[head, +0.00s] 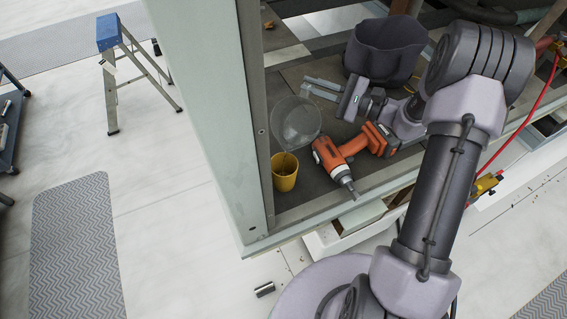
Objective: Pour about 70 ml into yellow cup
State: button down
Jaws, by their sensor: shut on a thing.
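The yellow cup (285,173) stands upright on the dark shelf, near its front left corner beside the upright post. A clear, see-through container (296,124) is just behind and above it in the picture, its lower edge close to the cup's rim. It looks tilted toward the cup, but I cannot tell by how much. My gripper (312,90) reaches in from the right and is shut on the clear container near its upper edge. I cannot make out liquid in the container or a stream, and the level inside the cup is unclear.
An orange and black cordless drill (345,154) lies just right of the cup and container, below my gripper. A dark open tool bag (386,48) stands behind. The pale post (213,100) closes off the left side. A blue-topped step ladder (112,38) stands on the floor.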

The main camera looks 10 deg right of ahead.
jog(key=shift+w+d+m, duration=0.25)
jog(key=shift+w+m, duration=0.15)
jog(key=shift+w, duration=0.1)
jog(key=shift+w+d+m, duration=0.25)
jog(key=shift+w+m, duration=0.15)
jog(key=shift+w, duration=0.05)
jog(key=shift+f+m, duration=0.15)
jog(key=shift+m, duration=0.15)
jog(key=shift+w+d+f, duration=0.1)
dwell(0.6)
jog(key=shift+w+d+f+m+g, duration=0.2)
jog(key=shift+w+f+m, duration=0.3)
jog(key=shift+f+m, duration=0.4)
jog(key=shift+w+d+f+m+g, duration=0.1)
jog(key=shift+w+d+f+m, duration=0.4)
jog(key=shift+m, duration=0.6)
jog(key=shift+w+d+f+m+g, duration=0.1)
jog(key=shift+w+f+m, duration=0.4)
jog(key=shift+f+m, duration=0.5)
dwell(0.5)
